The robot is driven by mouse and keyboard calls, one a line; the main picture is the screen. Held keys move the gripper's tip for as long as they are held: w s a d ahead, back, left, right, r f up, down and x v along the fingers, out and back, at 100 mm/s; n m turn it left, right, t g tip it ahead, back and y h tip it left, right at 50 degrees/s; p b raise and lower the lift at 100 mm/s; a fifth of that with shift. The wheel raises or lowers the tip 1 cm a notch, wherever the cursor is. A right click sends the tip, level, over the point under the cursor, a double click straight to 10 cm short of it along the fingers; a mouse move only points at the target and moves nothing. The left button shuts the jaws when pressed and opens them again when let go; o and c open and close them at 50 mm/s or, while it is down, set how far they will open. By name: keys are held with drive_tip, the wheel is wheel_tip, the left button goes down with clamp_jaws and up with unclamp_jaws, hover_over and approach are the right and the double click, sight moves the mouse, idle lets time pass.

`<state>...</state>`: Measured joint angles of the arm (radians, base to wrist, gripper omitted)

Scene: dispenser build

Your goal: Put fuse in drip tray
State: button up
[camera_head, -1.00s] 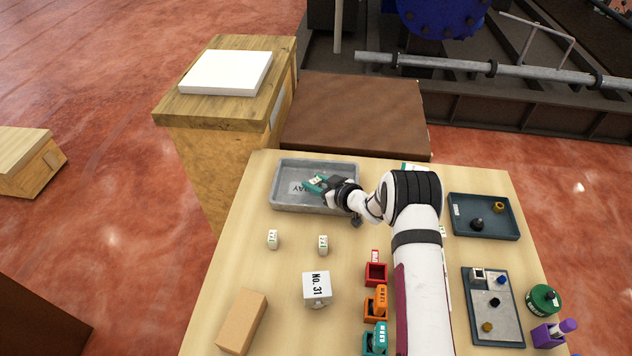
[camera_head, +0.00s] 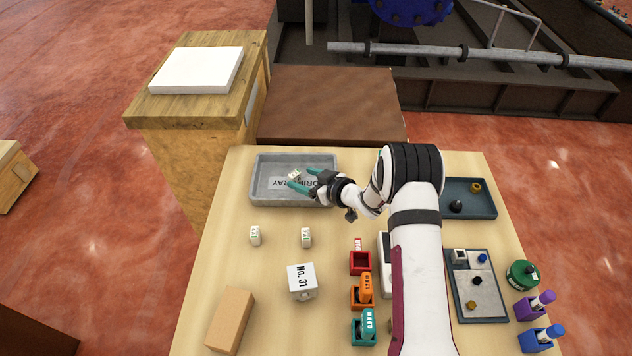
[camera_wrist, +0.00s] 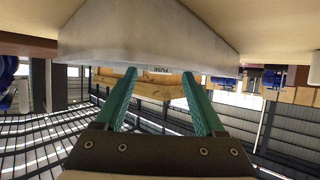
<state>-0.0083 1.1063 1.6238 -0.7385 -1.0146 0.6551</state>
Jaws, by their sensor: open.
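The drip tray (camera_head: 263,196) is a shallow grey tray with a lettered label on its floor, at the far left of the table. A small white fuse (camera_head: 294,176) shows within the tray's outline, just off my fingertips; I cannot tell exactly how it rests. In the wrist view a "FUSE" marking (camera_wrist: 160,70) shows between the fingers. My gripper (camera_head: 302,178) is over the tray, with its green fingers spread apart and open. Two similar small white blocks stand on the table, one to the left (camera_head: 255,236) and one to the right (camera_head: 306,238).
A white "No. 31" block (camera_head: 302,281) and a tan block (camera_head: 231,319) sit nearer the front. Red (camera_head: 360,262), orange (camera_head: 362,292) and teal (camera_head: 364,328) holders line the left of my arm. Dark trays (camera_head: 468,211) lie on the right. Table between tray and white blocks is clear.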

drive_tip(key=v, duration=0.7)
drive_tip(key=shift+s+d+r, duration=0.1)
drive_tip(key=shift+s+d, duration=0.1)
drive_tip(key=shift+s, duration=0.05)
drive_tip(key=s+d+r+m+h, duration=0.6)
drive_tip(key=d+r+m+h, duration=0.3)
drive_tip(key=d+r, duration=0.35)
drive_tip(key=s+a+r+m+g, duration=0.1)
drive_tip(key=s+a+m+g, duration=0.1)
drive_tip(key=s, duration=0.9)
drive_tip(key=s+a+r+m+g+y, duration=0.1)
drive_tip(key=s+g, duration=0.3)
drive_tip(key=s, duration=0.6)
drive_tip(key=s+a+r+m+g, duration=0.1)
drive_tip(key=s+a+m+g, duration=0.1)
drive_tip(key=s, duration=0.9)
drive_tip(key=shift+s+a+r+m+g+y, duration=0.2)
drive_tip(key=shift+s+a+m+g+y, duration=0.1)
drive_tip(key=shift+a+m+g, duration=0.15)
